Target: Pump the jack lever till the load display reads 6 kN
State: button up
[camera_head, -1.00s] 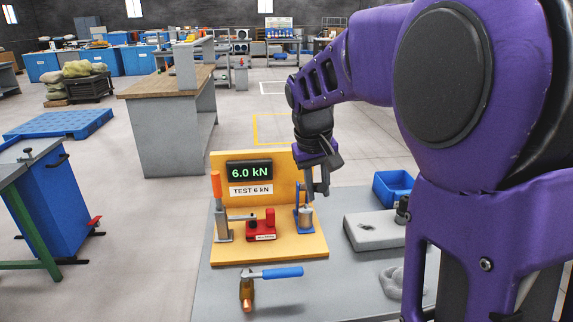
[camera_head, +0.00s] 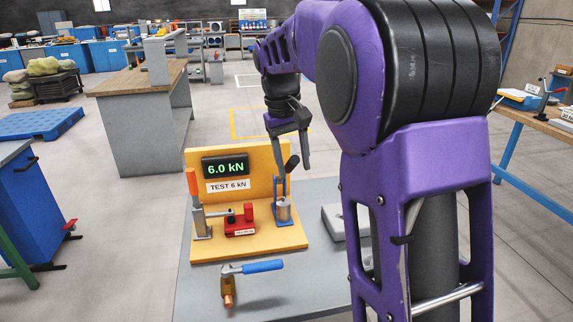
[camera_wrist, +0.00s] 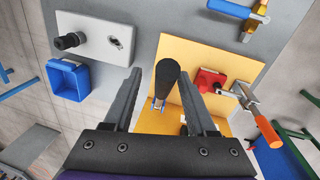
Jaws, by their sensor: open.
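The load display (camera_head: 225,167) is a dark panel with green digits reading 6.0 kN, above a "TEST 6 kN" label (camera_head: 227,186) on the yellow stand. The blue and grey jack (camera_head: 283,208) stands at the right of that stand. Its lever (camera_head: 291,164) has a black grip and is tilted upward. In the wrist view the lever (camera_wrist: 167,75) shows end-on between the fingers. My gripper (camera_head: 291,152) is open above the jack; in the wrist view its fingers (camera_wrist: 160,78) stand on both sides of the lever with visible gaps.
On the yellow stand (camera_head: 250,245) are a red block (camera_head: 238,224) and an orange-handled clamp (camera_head: 195,200). A blue-handled tool with a copper piece (camera_head: 229,285) lies in front. A grey block (camera_wrist: 95,38) and blue bin (camera_wrist: 68,79) are beside the stand.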

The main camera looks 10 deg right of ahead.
jog(key=shift+s+a+r+p, duration=0.1)
jog(key=shift+a+r+p, duration=0.1)
jog(key=shift+r+p, duration=0.85)
jog(key=shift+w+a+r+p, duration=0.1)
jog(key=shift+a+r+p, duration=0.1)
jog(key=shift+r+p, duration=0.8)
jog(key=shift+s+a+r+p, duration=0.1)
jog(key=shift+a+r+p, duration=0.1)
jog(key=shift+r+p, duration=0.85)
jog(key=shift+r, duration=0.1)
